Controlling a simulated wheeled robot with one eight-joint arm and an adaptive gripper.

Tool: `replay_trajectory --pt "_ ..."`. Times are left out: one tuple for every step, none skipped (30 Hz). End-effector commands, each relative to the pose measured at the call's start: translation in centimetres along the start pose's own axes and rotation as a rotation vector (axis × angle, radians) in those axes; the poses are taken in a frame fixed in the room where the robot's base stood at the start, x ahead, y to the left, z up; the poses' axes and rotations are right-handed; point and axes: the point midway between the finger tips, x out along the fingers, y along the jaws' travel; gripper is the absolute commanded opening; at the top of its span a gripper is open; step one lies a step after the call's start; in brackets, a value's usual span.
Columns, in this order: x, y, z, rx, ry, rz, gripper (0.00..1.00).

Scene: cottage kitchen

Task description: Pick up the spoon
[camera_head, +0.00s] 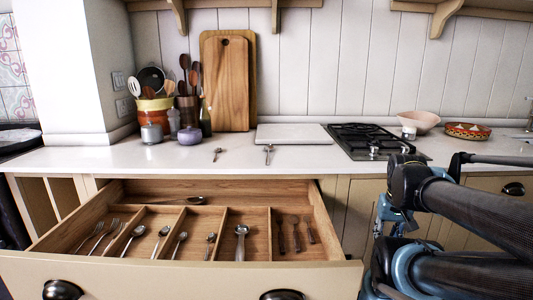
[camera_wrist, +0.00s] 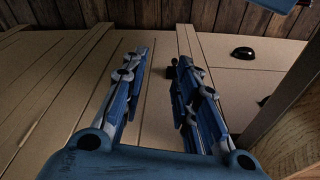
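Several spoons are in view, and I cannot tell which one the task means. A small spoon (camera_head: 217,154) lies on the white counter, and another spoon (camera_head: 268,153) lies to its right by the pale board. More spoons are in the open drawer, among them a large bright spoon (camera_head: 240,242) in a middle compartment and a spoon (camera_head: 133,240) further left. My gripper (camera_wrist: 163,60) is open and empty in the wrist view, its two blue fingers apart in front of cabinet fronts. No spoon shows there. In the head view my arm is at the right, away from the spoons.
The open wooden drawer (camera_head: 340,270) juts out below the counter, with forks (camera_head: 96,232) and dark-handled utensils (camera_head: 296,234) in its compartments. A black hob (camera_head: 370,140), utensil pots (camera_head: 155,110) and cutting boards (camera_head: 228,80) stand on the counter. The counter's front strip is mostly clear.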

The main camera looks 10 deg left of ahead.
Motion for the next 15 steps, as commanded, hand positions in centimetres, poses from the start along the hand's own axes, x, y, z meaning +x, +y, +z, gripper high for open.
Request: replay_trajectory --pt "0.0 0.0 0.0 0.0 0.0 0.0 0.28" --pt "0.0 0.0 0.0 0.0 0.0 0.0 0.28" --pt "0.0 0.0 0.0 0.0 0.0 0.0 0.28" --pt "0.0 0.0 0.0 0.0 0.0 0.0 0.28" --pt "0.0 0.0 0.0 0.0 0.0 0.0 0.28" --pt "0.0 0.0 0.0 0.0 0.0 0.0 0.28" --pt "-0.6 -0.1 0.4 -0.001 0.008 0.0 0.28" --pt "-0.9 -0.1 0.5 -0.002 0.01 -0.001 0.28" --pt "-1.3 -0.2 0.2 -0.005 0.01 -0.002 0.28" --pt "-1.7 -0.3 -0.1 -0.006 0.008 -0.004 0.28" --pt "-2.2 -0.5 -0.6 -0.008 0.006 -0.005 0.28" --pt "-3.0 -0.8 -1.4 -0.012 0.002 -0.008 0.28" --pt "-3.7 -1.2 -2.1 -0.016 -0.001 -0.011 0.28" --pt "-4.5 -1.7 -2.8 -0.019 -0.004 -0.013 0.28" --pt "-5.7 -2.2 -3.9 -0.025 -0.009 -0.017 0.28"
